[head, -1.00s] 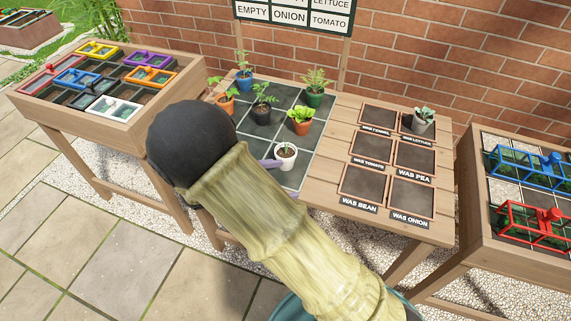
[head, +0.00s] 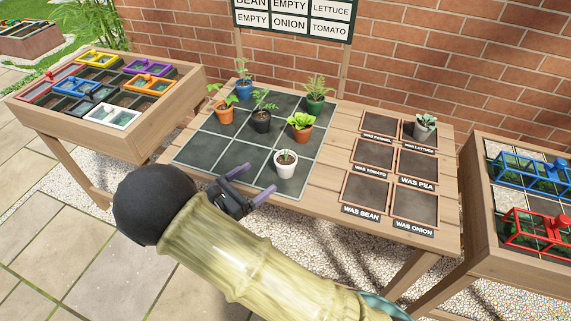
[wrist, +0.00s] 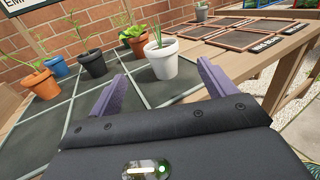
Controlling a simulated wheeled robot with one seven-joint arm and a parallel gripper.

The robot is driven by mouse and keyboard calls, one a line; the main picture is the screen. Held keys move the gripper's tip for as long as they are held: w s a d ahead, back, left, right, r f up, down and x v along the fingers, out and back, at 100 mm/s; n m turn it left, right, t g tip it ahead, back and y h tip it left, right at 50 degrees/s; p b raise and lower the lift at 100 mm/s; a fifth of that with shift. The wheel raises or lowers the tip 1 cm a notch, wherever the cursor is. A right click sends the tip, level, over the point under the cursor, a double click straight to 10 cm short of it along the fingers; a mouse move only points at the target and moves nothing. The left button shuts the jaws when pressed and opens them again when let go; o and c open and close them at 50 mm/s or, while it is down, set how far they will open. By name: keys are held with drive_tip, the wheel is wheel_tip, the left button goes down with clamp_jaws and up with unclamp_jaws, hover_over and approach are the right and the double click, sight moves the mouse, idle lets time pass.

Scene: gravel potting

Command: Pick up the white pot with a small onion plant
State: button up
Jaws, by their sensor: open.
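The white pot (head: 286,168) holds a small green sprout, seen as thin upright leaves in the wrist view (wrist: 162,62). It stands upright on the front row of the dark tiled grid (head: 236,153). My gripper (head: 252,183) is open and empty, with its purple fingers to the left and front of the pot in the head view. In the wrist view the fingers (wrist: 160,84) are spread wide, with the pot ahead of them and roughly centred. The fingers appear apart from the pot. My arm hides part of the table's front edge.
An orange-red pot (head: 301,132) stands just behind the white pot, and a black pot (head: 261,121) behind left. An orange pot (head: 224,113), blue pot (head: 244,89) and green pot (head: 315,103) stand farther back. Framed squares (head: 360,195) and a grey pot (head: 424,129) are right.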

sight(277, 165)
drive_tip(key=x, duration=0.8)
drive_tip(key=shift+s, duration=0.1)
drive_tip(key=x, duration=0.5)
drive_tip(key=shift+d+r, duration=0.1)
drive_tip(key=shift+d, duration=0.05)
drive_tip(key=shift+c, duration=0.4)
drive_tip(key=c, duration=1)
